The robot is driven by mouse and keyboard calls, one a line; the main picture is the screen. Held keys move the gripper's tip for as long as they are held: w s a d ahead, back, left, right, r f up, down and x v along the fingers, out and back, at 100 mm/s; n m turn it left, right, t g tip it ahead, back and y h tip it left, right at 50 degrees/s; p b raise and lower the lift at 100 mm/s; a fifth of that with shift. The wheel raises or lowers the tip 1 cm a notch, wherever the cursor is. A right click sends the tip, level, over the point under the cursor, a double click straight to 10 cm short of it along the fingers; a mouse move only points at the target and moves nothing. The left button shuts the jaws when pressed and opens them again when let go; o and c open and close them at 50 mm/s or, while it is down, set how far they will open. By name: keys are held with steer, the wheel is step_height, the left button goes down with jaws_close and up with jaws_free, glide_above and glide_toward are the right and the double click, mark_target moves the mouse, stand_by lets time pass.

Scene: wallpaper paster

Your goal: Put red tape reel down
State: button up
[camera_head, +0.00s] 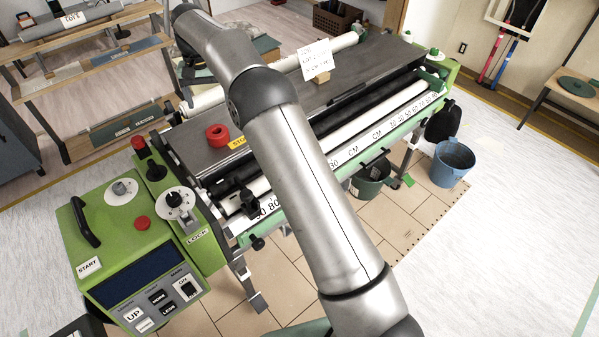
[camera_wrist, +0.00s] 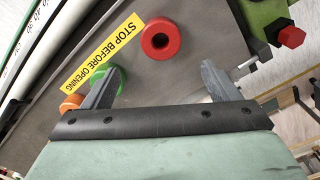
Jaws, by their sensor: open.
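The red tape reel (camera_head: 217,134) rests flat on the grey top of the wallpaper paster (camera_head: 190,150), near its left end. In the wrist view the red reel (camera_wrist: 147,40) lies just beyond my fingertips, beside the yellow "STOP BEFORE OPENING" label (camera_wrist: 103,52). My gripper (camera_wrist: 161,70) is open, its two fingers spread apart with nothing held between them. A green reel (camera_wrist: 117,82) and an orange reel (camera_wrist: 70,103) show by the left finger, partly covered. In the head view my arm hides part of the top, and I cannot make out the fingers clearly.
The green control box (camera_head: 140,240) with knobs and buttons stands at the machine's left end. A paper note (camera_head: 316,56) stands on the top at the back right. A blue bucket (camera_head: 452,165) is on the floor at right. The grey top around the red reel is mostly clear.

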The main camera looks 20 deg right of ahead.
steer(key=s+d+r+n, duration=0.1)
steer(key=s+d+r, duration=0.3)
steer(key=s+d, duration=0.45)
steer(key=s+d+r, duration=0.5)
steer(key=s, duration=0.6)
steer(key=s+d+f, duration=0.2)
steer(key=s, duration=0.6)
steer(key=s+d+f, duration=0.2)
steer(key=s+f, duration=0.1)
steer(key=s, duration=0.5)
steer(key=s+d+f+t, duration=0.1)
steer(key=s+d+f, duration=0.1)
steer(key=s, duration=0.6)
steer(key=shift+s+f+n, duration=0.25)
steer(key=shift+f+n, duration=0.05)
steer(key=shift+f, duration=0.4)
